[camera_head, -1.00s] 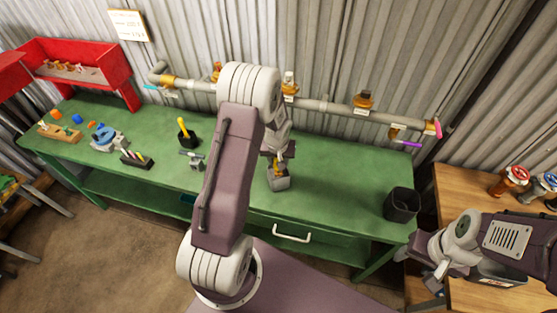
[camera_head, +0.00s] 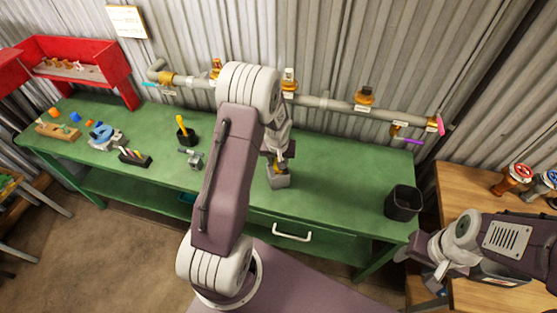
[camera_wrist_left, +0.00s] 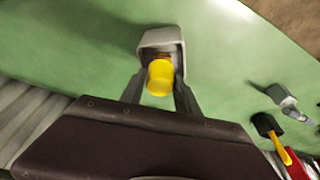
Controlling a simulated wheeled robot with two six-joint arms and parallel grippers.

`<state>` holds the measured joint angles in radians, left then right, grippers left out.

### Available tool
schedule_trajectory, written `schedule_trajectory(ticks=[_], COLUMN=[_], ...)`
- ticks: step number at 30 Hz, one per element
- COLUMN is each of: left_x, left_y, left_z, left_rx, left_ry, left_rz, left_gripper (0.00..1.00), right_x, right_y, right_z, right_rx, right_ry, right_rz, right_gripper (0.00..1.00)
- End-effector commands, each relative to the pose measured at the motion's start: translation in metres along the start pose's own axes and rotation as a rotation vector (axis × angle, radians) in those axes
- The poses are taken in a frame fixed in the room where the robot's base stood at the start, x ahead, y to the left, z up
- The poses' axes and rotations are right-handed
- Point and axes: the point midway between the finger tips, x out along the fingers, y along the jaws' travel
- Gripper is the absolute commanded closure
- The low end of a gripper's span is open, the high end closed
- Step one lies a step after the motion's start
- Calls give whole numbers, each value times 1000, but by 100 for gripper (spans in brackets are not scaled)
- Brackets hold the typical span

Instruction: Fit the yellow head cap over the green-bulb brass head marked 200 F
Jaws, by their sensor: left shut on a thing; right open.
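The yellow head cap (camera_wrist_left: 160,78) sits between the two fingers of my left gripper (camera_wrist_left: 158,90) in the left wrist view. The gripper is shut on it. A small brass-brown part shows at the cap's edge, by the opening of a grey block (camera_wrist_left: 160,38); I cannot tell whether the cap is around it. In the head view the grey block (camera_head: 279,182) stands on the green bench under my left gripper (camera_head: 279,163), which my own arm partly hides. The green bulb and the 200 F mark cannot be made out. My right gripper (camera_head: 438,283) is open at the lower right.
A pipe (camera_head: 325,102) with several brass heads and small labels runs along the corrugated wall. On the green bench (camera_head: 340,165) stand a black bin (camera_head: 402,203), a black cup (camera_head: 185,137) with a yellow-handled tool, and a blue-and-grey vise (camera_head: 105,137).

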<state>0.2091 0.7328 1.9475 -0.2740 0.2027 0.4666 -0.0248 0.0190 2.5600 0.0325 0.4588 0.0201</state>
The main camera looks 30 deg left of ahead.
Motion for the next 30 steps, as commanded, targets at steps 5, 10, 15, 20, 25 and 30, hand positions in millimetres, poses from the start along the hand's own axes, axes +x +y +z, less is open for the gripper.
schedule_trajectory(ticks=[5, 10, 15, 20, 25, 30], left_x=[6, 5, 5, 1, -29, -65], left_y=[0, 0, 0, 0, 0, 0], left_z=[2, 1, 1, 1, -1, 0], left_rx=[0, 0, 0, 0, -1, -1], left_ry=[0, 0, 0, 1, 7, 6], left_rz=[0, 0, 0, 0, 1, 2], left_gripper=[99, 37, 37, 37, 37, 37], right_x=[6, 5, 5, 5, 6, 8], right_y=[0, 0, 0, 0, 0, 0], right_z=[1, 0, 1, 1, 1, 1], right_rx=[0, 0, 0, 0, 0, 0], right_ry=[0, 0, 0, 0, 0, 0], right_rz=[0, 0, 0, 0, 0, 0], right_gripper=[46, 46, 46, 46, 46, 46])
